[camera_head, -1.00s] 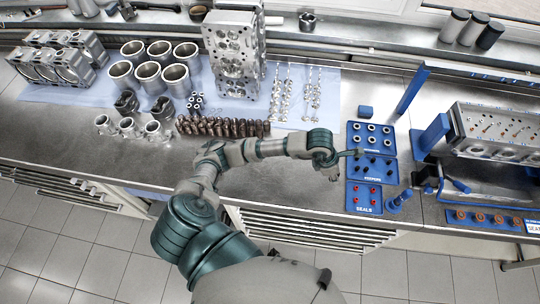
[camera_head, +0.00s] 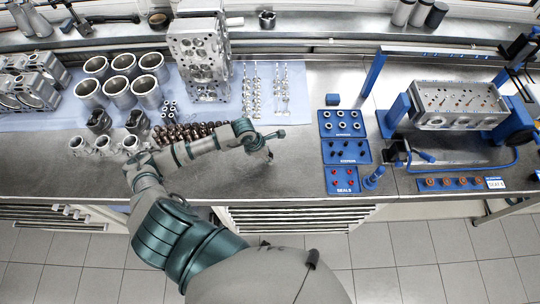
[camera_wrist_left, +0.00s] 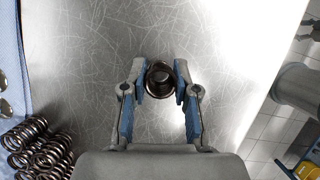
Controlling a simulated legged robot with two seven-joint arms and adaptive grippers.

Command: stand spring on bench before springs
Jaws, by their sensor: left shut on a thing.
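My left gripper (camera_head: 268,152) is over the front part of the steel bench (camera_head: 300,180), just right of the row of springs (camera_head: 190,133). In the left wrist view the gripper (camera_wrist_left: 161,90) is shut on a dark metal spring (camera_wrist_left: 160,72), seen end-on between its blue pads. Whether the spring touches the bench is unclear. The row of springs also shows at the lower left of the left wrist view (camera_wrist_left: 40,150), apart from the held spring. My right gripper is not in view.
Valves (camera_head: 282,90) and a cylinder head (camera_head: 198,55) stand on a blue cloth behind. Blue trays with small parts (camera_head: 345,152) lie to the right. The bench between gripper and trays is bare, as is its front strip.

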